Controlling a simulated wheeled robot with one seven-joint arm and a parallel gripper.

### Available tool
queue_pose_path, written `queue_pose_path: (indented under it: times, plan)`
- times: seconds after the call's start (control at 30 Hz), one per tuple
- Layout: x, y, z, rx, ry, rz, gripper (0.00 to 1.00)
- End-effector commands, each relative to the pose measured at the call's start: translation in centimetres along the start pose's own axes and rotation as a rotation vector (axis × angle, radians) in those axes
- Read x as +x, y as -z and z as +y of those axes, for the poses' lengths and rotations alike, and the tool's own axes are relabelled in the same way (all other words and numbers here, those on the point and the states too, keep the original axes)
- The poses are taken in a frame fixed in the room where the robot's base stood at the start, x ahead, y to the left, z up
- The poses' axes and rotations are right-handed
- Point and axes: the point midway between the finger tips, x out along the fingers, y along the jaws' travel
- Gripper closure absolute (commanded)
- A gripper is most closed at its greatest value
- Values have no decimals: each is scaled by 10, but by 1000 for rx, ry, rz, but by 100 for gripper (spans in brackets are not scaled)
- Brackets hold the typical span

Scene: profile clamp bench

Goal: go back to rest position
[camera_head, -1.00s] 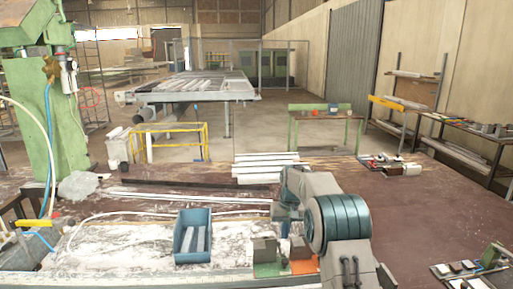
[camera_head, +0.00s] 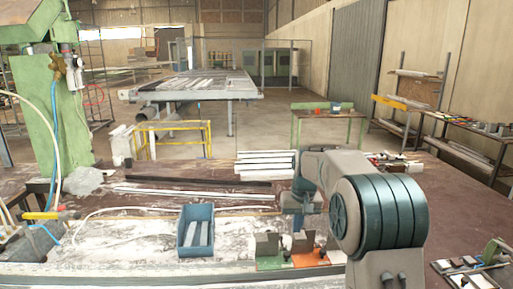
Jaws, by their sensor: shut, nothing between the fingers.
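My gripper (camera_head: 298,224) points down at the end of my arm, right of the middle of the bench (camera_head: 120,243). It is small and dark in this view, and it appears shut and empty. Below it stand a green fixture (camera_head: 268,262) and an orange fixture (camera_head: 309,259), each with grey blocks on top. My gripper appears above and behind these blocks, with no contact that I can make out. A blue bin (camera_head: 196,252) stands left of my gripper and holds grey profile pieces (camera_head: 199,233). My arm's large teal joint hides part of the bench's right side.
White profiles (camera_head: 265,163) lie stacked behind my arm. Long bars (camera_head: 190,195) lie behind the bin. A green machine column (camera_head: 45,125) with hoses stands at the left. Small parts (camera_head: 470,265) lie at the lower right. The bench left of the bin is mostly clear.

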Motion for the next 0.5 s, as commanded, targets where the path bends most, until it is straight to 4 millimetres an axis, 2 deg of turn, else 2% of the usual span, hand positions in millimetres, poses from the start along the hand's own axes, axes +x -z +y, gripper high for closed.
queue_pose_path:
  times: [0.03, 0.2, 0.5]
  plan:
    - [-11, -15, 1, 2, -4, 16, 100]
    - [-38, -66, 2, 10, -17, 56, 100]
    - [-61, -164, 5, 24, -39, 127, 100]
